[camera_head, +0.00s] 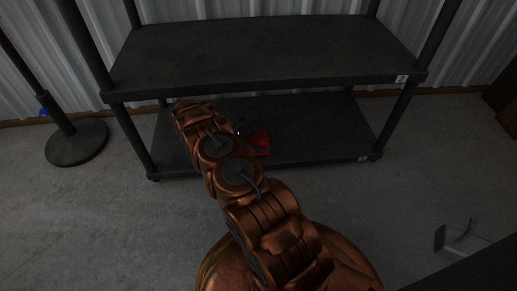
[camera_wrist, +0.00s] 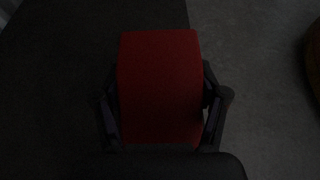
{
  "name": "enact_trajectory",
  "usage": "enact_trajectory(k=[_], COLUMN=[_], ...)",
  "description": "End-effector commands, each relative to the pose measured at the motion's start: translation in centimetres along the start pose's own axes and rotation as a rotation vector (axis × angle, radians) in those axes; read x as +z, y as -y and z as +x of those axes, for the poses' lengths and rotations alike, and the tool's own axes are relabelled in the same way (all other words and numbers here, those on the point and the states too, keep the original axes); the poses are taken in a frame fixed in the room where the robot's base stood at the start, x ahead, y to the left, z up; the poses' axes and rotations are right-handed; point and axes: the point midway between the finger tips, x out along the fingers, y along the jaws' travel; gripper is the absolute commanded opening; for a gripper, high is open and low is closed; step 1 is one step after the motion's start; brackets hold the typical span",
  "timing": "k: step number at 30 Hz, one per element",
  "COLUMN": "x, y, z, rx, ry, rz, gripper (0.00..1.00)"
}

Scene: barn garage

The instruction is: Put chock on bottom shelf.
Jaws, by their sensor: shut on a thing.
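The red chock (camera_wrist: 159,85) sits between the two fingers of my gripper (camera_wrist: 160,112) in the wrist view, and the gripper is shut on it. In the head view the chock (camera_head: 259,142) shows as a small red patch beside my copper arm, over the bottom shelf (camera_head: 310,130). My arm reaches in under the upper shelf and covers part of the bottom shelf. The wrist view shows the dark shelf surface on the left and grey floor on the right beneath the chock. I cannot tell whether the chock touches the shelf.
The upper shelf (camera_head: 260,50) is bare and overhangs the bottom one. Dark posts stand at the rack's corners. A black stand with a round base (camera_head: 77,142) is on the left. A grey metal piece (camera_head: 458,238) lies at the lower right. The right part of the bottom shelf is clear.

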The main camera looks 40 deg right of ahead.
Motion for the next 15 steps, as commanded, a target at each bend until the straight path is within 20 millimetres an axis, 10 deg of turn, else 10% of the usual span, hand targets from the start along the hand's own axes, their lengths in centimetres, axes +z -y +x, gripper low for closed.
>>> enact_trajectory(k=[14, 15], x=[-2.8, -2.8], y=[0.1, 0.1], z=[1.1, 1.1], rx=[0.001, 0.001], ry=[0.001, 0.001], rz=[-0.002, -0.002], gripper=[0.06, 0.77])
